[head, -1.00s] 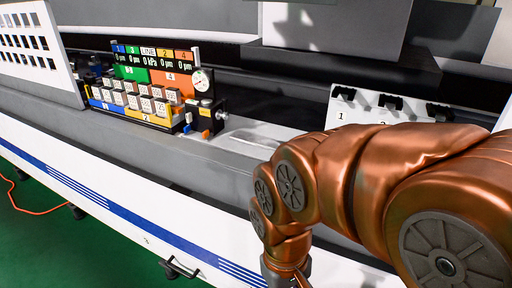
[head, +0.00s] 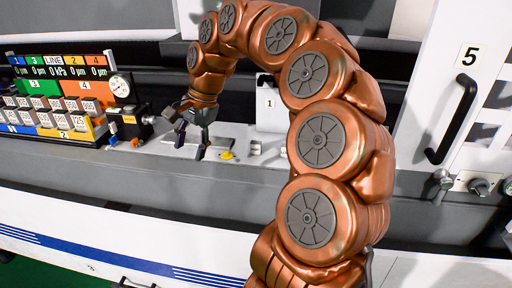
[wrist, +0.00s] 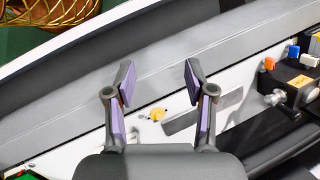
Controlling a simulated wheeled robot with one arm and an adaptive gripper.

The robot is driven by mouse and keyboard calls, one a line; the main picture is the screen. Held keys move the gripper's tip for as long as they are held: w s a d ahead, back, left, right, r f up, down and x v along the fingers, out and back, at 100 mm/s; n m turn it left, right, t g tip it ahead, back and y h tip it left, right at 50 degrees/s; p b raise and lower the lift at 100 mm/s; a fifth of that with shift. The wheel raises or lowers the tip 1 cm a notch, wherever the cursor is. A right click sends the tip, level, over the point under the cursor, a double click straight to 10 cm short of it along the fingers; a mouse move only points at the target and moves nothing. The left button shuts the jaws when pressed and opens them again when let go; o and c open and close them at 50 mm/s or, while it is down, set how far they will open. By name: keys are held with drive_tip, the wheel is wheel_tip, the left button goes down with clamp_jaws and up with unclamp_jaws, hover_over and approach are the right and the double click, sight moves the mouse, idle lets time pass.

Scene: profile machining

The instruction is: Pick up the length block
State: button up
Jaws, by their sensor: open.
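Several small white numbered blocks (head: 74,120) stand in rows on the stepped coloured rack (head: 80,134) at the left of the head view. Which one is the length block I cannot tell. My gripper (head: 191,146) is open and empty, right of the rack over the light machine ledge. In the wrist view my gripper (wrist: 160,76) has its two purple-lined fingers spread wide with nothing between them. The numbered blocks do not show in the wrist view.
A gauge (head: 120,86) and a black fixture (head: 128,124) with knobs stand at the rack's right end. A yellow knob (head: 228,155) sits on the ledge near my gripper.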

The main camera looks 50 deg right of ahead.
drive_tip(key=w+d+f+m+t, duration=0.1)
drive_tip(key=w+d+f+m, duration=0.15)
drive_tip(key=d+m, duration=0.75)
drive_tip(key=m, duration=0.5)
hover_over(256, 142)
drive_tip(key=s+d, duration=0.2)
drive_tip(key=s, duration=0.1)
wheel_tip(256, 142, down, 4)
drive_tip(key=shift+w+a+f+t+h+p, duration=0.1)
drive_tip(key=shift+w+a+f+t+p, duration=0.1)
drive_tip(key=shift+w+f+p, duration=0.25)
drive_tip(key=shift+w+a+f+t+h+p, duration=0.1)
drive_tip(key=shift+a+f+p, duration=0.15)
drive_tip(key=shift+f, duration=0.3)
drive_tip(key=shift+w+a+f+t+h+p, duration=0.1)
drive_tip(key=shift+w+a+f+p, duration=0.1)
drive_tip(key=shift+w+f+p, duration=0.25)
drive_tip(key=p+x, duration=0.1)
drive_tip(key=x, duration=0.3)
drive_tip(key=shift+s+d, duration=0.1)
clamp_jaws()
